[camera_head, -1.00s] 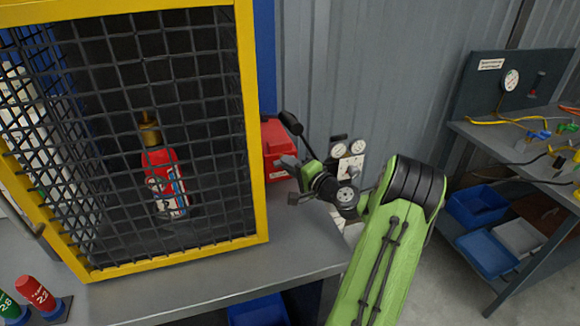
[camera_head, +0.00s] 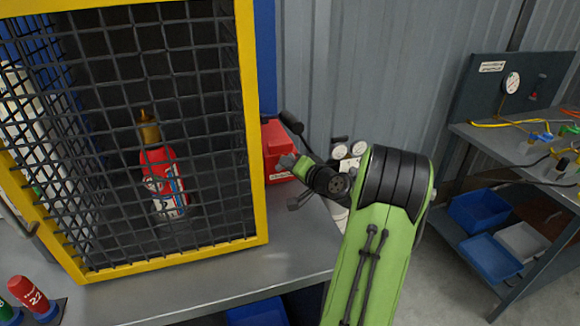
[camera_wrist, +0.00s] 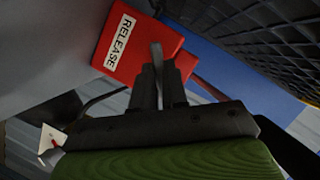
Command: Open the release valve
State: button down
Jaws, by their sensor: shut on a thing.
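The release valve is a red box (camera_head: 278,150) on the bench, just right of the yellow-framed cage. In the wrist view the red box (camera_wrist: 138,45) carries a white RELEASE label (camera_wrist: 120,41). A grey lever (camera_wrist: 157,58) stands out from the box and runs down between my fingertips. My gripper (camera_wrist: 160,78) is shut on this lever, close in front of the box. In the head view my gripper (camera_head: 287,162) is small and partly overlaps the box, and the lever is hard to make out there.
A yellow-framed mesh cage (camera_head: 254,130) with a red extinguisher (camera_head: 163,183) inside stands close left of the box. A side bench (camera_head: 480,135) with blue bins (camera_head: 479,208) is at right.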

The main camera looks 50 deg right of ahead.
jog(key=shift+f, duration=0.1)
jog(key=c, duration=1.2)
grip_release()
jog(key=shift+o, duration=0.2)
jog(key=shift+s, duration=0.1)
jog(key=p+v, duration=0.1)
jog(key=v, duration=1.4)
jog(key=shift+s, duration=0.35)
